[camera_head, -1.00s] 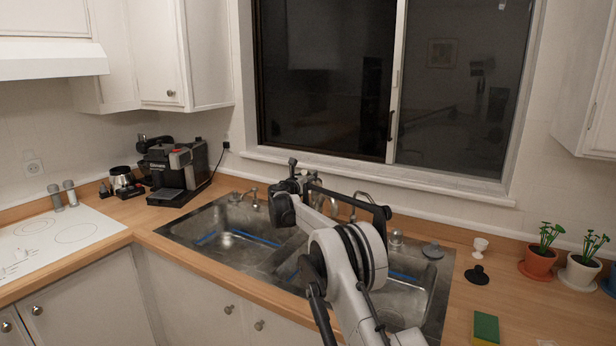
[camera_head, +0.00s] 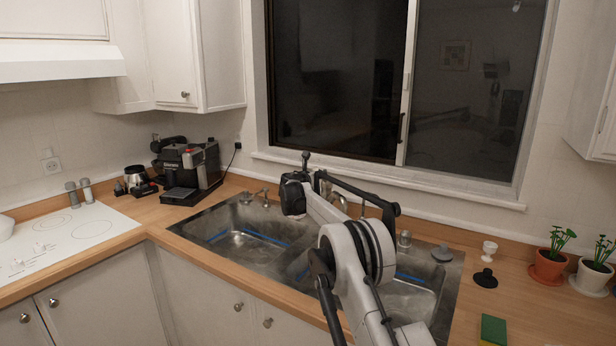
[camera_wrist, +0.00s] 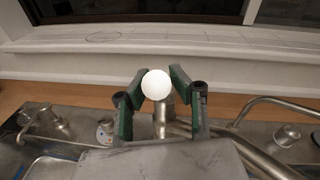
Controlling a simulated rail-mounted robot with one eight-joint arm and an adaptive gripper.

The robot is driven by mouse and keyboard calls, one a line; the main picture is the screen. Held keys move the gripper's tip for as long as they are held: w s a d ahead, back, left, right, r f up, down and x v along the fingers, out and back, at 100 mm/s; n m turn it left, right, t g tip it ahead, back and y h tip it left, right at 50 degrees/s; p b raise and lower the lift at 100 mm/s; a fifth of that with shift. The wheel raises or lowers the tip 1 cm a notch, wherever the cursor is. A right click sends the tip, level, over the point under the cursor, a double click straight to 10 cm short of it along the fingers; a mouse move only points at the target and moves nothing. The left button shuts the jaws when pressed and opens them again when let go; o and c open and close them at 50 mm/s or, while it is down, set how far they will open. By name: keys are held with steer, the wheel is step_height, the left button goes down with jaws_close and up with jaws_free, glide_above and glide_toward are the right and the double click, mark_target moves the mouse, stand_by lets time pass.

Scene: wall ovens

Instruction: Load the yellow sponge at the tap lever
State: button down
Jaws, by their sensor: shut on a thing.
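A sponge (camera_head: 493,330), green on top with a yellow side, lies on the counter right of the sink at the bottom edge of the head view. My gripper (camera_wrist: 157,86) shows in the wrist view with its green-padded fingers closed around a smooth white round thing (camera_wrist: 156,84). What this thing is I cannot tell. A metal tap post (camera_wrist: 166,122) stands behind and below it, and a curved metal pipe (camera_wrist: 262,112) lies to the right; I cannot tell which part is the lever. In the head view my arm hides the fingers and part of the tap.
The double sink (camera_head: 240,232) lies under my arm. A coffee machine (camera_head: 190,172) stands left on the counter. A white egg-cup-like cup (camera_head: 489,251), a black stopper (camera_head: 485,278) and potted plants (camera_head: 548,266) stand on the right. The window sill (camera_wrist: 160,48) is close behind.

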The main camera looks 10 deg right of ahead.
steer(key=c, duration=1.5)
jaws_free()
steer(key=shift+c, duration=0.2)
steer(key=v, duration=1.2)
steer(key=shift+s, duration=0.1)
